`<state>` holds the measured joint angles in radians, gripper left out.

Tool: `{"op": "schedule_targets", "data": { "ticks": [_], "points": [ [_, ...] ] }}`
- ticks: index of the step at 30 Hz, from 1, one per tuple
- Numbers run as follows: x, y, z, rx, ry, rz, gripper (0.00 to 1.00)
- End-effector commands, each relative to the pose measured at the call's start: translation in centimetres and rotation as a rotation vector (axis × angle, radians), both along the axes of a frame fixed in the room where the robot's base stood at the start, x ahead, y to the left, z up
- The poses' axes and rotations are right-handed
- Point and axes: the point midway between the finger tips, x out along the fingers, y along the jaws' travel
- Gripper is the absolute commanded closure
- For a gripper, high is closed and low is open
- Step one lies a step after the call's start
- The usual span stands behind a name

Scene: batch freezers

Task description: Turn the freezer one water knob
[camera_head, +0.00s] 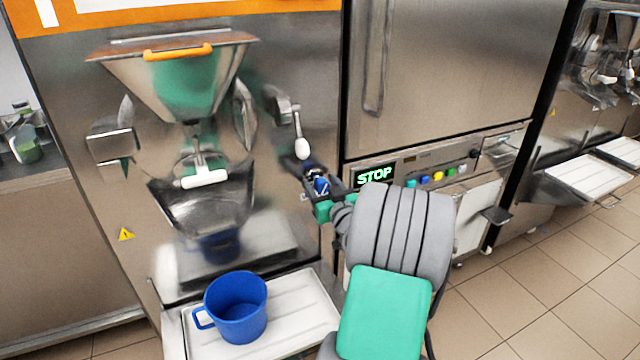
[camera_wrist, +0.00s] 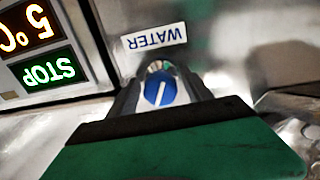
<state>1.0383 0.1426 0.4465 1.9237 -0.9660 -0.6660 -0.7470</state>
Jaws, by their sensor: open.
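The water knob is a small round blue knob with a white line across its face. In the wrist view the knob (camera_wrist: 160,88) sits between the fingers of my gripper (camera_wrist: 160,82), just below a white label (camera_wrist: 153,37) reading WATER. My gripper is open, with a finger on either side of the knob; whether they touch it I cannot tell. In the head view my gripper (camera_head: 312,182) is at the right side of the freezer front (camera_head: 300,235), and a bit of the blue knob (camera_head: 321,186) shows between its fingers.
A white-tipped lever (camera_head: 301,146) hangs just above my gripper. A STOP display (camera_head: 375,175) and a button panel are to its right. A blue jug (camera_head: 237,308) stands on a white tray (camera_head: 305,318) below. A steel hopper (camera_head: 180,85) is at upper left.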

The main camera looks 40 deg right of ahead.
Motion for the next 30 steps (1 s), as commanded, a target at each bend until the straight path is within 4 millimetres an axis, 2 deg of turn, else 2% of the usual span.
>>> {"op": "schedule_targets", "data": {
  "ticks": [5,26,30],
  "points": [
    [0.06,0.12,-0.04,0.0,0.001,0.002,0.42],
    [0.03,0.17,-0.03,0.0,0.001,0.003,0.99],
    [0.02,0.17,-0.03,0.002,0.0,0.003,1.0]
  ]
}}
